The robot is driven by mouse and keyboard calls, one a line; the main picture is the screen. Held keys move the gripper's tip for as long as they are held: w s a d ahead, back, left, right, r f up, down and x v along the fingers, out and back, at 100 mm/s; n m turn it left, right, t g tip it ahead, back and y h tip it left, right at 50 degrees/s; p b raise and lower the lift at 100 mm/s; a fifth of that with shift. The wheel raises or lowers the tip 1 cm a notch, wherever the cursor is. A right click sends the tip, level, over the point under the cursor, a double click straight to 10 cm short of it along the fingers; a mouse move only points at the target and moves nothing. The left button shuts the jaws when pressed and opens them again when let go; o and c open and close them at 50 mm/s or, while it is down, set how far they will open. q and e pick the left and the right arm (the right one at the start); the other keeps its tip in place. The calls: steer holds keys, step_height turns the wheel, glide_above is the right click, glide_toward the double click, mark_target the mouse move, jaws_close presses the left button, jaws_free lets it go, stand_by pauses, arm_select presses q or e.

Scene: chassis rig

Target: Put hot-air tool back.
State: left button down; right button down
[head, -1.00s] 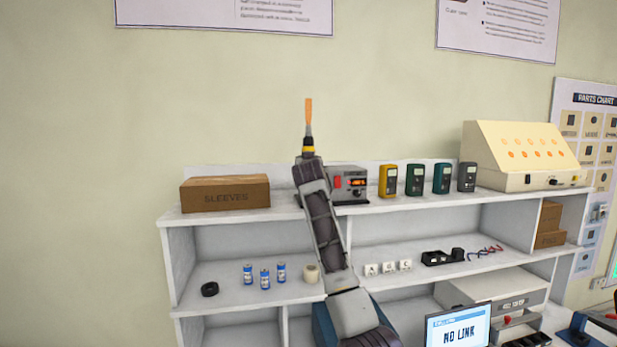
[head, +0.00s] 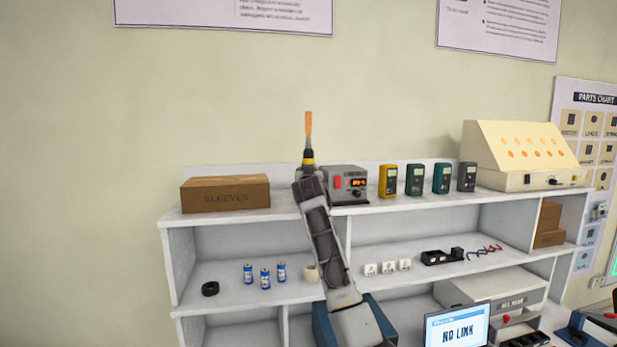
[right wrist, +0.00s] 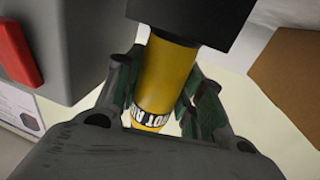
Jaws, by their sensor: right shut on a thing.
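The hot-air tool (head: 308,151) is upright above the shelf top, with an orange tip, a dark neck and a yellow band. The station's grey side and red switch (right wrist: 15,50) are at the left there. Any holder for the tool is hidden. My left gripper is out of view.
A brown sleeves box (head: 225,194) stands left of the gripper on the shelf top (head: 280,203). Several meters (head: 415,180) and a cream sloped cabinet (head: 520,155) stand to the right. Open shelf top lies between the sleeves box and the gripper.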

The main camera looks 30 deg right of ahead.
steer(key=shift+f, duration=0.15)
steer(key=shift+f, duration=0.15)
steer(key=c, duration=0.9)
jaws_free()
steer(key=shift+f, duration=0.1)
steer(key=shift+b+v, duration=0.5)
steer(key=shift+v, duration=0.55)
steer(key=shift+b+v, duration=0.85)
steer(key=shift+v, duration=0.6)
steer(key=b+v, duration=0.2)
steer(key=v, duration=0.7)
steer(key=shift+r, duration=0.3)
